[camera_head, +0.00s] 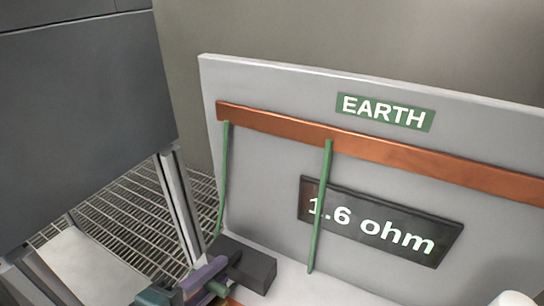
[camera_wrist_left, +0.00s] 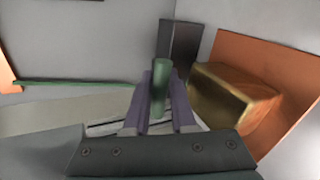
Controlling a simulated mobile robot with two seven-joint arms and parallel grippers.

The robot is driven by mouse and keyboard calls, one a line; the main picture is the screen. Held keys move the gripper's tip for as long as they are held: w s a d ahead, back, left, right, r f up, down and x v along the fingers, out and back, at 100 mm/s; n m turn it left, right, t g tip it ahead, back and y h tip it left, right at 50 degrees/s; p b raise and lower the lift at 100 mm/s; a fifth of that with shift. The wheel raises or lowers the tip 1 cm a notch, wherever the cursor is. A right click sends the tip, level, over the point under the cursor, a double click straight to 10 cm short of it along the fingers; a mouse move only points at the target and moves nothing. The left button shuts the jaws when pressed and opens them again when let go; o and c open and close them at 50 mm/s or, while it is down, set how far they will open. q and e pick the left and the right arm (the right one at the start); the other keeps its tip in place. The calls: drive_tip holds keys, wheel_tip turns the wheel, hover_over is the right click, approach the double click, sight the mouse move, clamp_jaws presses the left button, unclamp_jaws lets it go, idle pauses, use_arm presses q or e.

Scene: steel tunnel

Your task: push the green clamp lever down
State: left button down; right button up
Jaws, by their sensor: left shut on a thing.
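The green clamp lever (camera_wrist_left: 161,72) stands up between the two purple fingers of my left gripper (camera_wrist_left: 160,95) in the left wrist view. The gripper is shut on it. In the head view my left gripper (camera_head: 207,279) is at the bottom edge, left of centre, with a small green part of the lever (camera_head: 217,289) showing at its fingers. A dark block (camera_head: 254,269) is just right of the fingers; a dark upright block (camera_wrist_left: 179,50) stands behind the lever in the wrist view. The lower end of the lever is hidden. My right gripper is not seen.
A grey panel (camera_head: 270,175) carries an EARTH label (camera_head: 385,111), a copper bar (camera_head: 380,152) and a dark "1.6 ohm" display (camera_head: 380,222). Two green cables hang from the bar. A brass block (camera_wrist_left: 222,95) and a copper plate (camera_wrist_left: 275,80) are close right of the fingers.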

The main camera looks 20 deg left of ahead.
use_arm(q)
drive_tip(key=shift+s+f, duration=0.1)
drive_tip(key=shift+f, duration=0.1)
drive_tip(key=c, duration=0.8)
unclamp_jaws()
drive_tip(key=shift+o, duration=0.2)
drive_tip(key=shift+r, duration=0.1)
